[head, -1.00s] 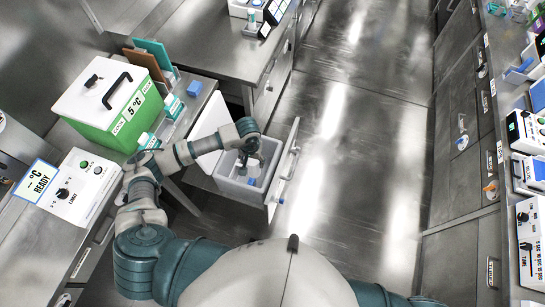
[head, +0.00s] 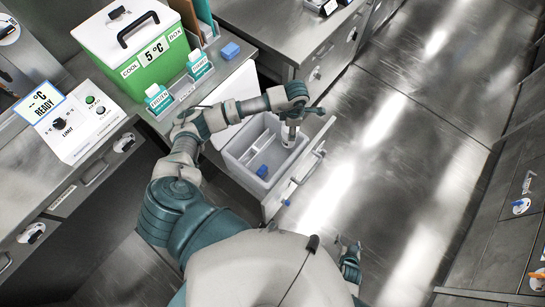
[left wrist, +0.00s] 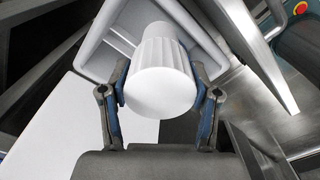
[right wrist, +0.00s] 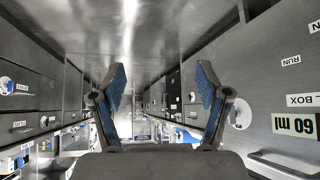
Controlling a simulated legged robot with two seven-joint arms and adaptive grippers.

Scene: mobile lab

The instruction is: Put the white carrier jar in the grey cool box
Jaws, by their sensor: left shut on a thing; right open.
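The white carrier jar (left wrist: 160,78), ribbed with a smooth rounded end, is between the fingers of my left gripper (left wrist: 160,92), which is shut on it. In the head view my left gripper (head: 290,128) is over the right part of a grey bin in an open drawer, with the jar (head: 288,139) under it. My right gripper (right wrist: 160,80) is open and empty; in the head view it (head: 350,265) is low, beside my body. A box lettered COOL BOX (head: 160,55) is green with a white lid and shows 5 °C. I see no clearly grey cool box.
The grey bin (head: 236,157) has compartments and a small blue thing (head: 262,171) in it. The drawer front (head: 300,175) stands out into the aisle. A panel reading READY (head: 40,102) and small bottles (head: 158,98) are on the left counter. The floor (head: 400,160) at right is clear.

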